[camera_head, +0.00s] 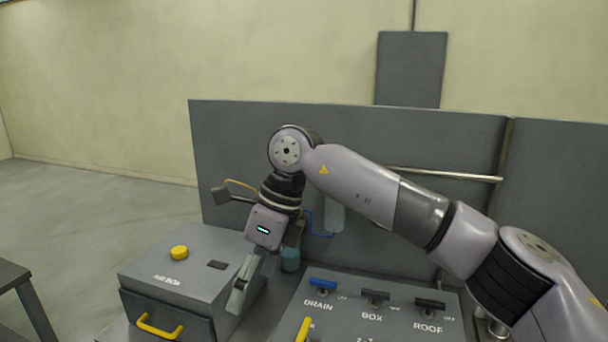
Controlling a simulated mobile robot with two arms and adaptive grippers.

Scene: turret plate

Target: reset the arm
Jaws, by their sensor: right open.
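My right arm reaches in from the right and bends down at the wrist. My right gripper (240,290) points down beside the right edge of the grey air box (190,262). Its jaws are open and no object shows between them. My left gripper is out of view. The air box has a yellow button (179,253) on top and a yellow handle (158,327) on its front. A grey control panel (345,312) to the right carries a blue DRAIN lever (323,286) and dark BOX (375,295) and ROOF (430,304) levers.
A yellow lever (303,328) stands at the control panel's lower left, cut off by the frame. A bluish cylinder (290,260) stands just behind the gripper. A tall grey back plate (235,150) closes off the rear. Open floor (80,210) lies at the left.

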